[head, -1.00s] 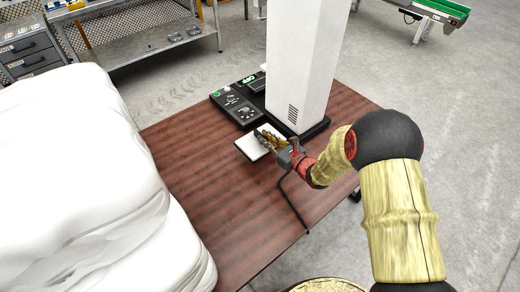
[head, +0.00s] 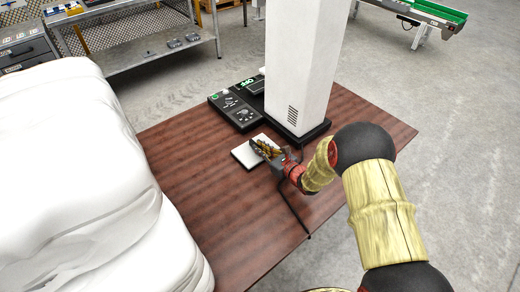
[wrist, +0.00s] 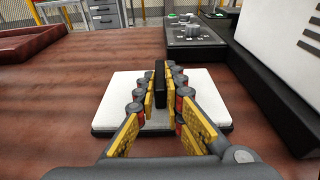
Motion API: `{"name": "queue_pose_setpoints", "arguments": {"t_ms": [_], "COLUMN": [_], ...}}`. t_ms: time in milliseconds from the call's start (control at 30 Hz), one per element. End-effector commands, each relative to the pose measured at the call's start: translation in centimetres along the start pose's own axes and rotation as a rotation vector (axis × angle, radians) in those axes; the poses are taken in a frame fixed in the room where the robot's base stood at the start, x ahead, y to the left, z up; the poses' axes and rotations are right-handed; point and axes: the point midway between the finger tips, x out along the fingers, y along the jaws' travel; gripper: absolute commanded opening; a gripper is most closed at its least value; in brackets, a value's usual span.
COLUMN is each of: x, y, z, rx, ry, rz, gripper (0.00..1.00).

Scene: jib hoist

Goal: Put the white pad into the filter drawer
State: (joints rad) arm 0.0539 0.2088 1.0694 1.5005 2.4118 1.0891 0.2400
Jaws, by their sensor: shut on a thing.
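The white pad (head: 245,154) is a flat white square with a dark underside and an upright black tab (wrist: 159,84) in its middle. It is at the table's centre, in front of the white column. In the wrist view the pad (wrist: 205,108) shows on both sides of my fingers. My gripper (head: 268,148) is shut on the black tab, with its yellow-padded fingers (wrist: 161,92) on either side. I cannot tell whether the pad touches the table or is just above it. I cannot make out the filter drawer in either view.
The white column (head: 297,75) on its black base and a black control box (head: 236,110) stand behind the pad. A large white wrapped stack (head: 80,180) is at the left. A reddish-brown tray (wrist: 30,42) shows at the wrist view's left. The brown tabletop (head: 215,215) in front is clear.

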Motion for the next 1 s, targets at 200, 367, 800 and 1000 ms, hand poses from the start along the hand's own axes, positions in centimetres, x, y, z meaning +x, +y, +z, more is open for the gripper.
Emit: {"name": "queue_pose_setpoints", "arguments": {"t_ms": [200, 367, 800, 1000], "x": [0.0, 0.0, -0.1, -3.2], "y": [0.0, 0.0, 0.0, -0.1], "z": [-0.3, -0.3, 0.2, 0.2], "rx": [0.0, 0.001, 0.0, 0.003], "ry": [0.0, 0.0, 0.0, 0.002], "rz": [0.0, 0.0, 0.0, -0.003], "gripper": [0.16, 0.25, 0.28, 0.28]}}
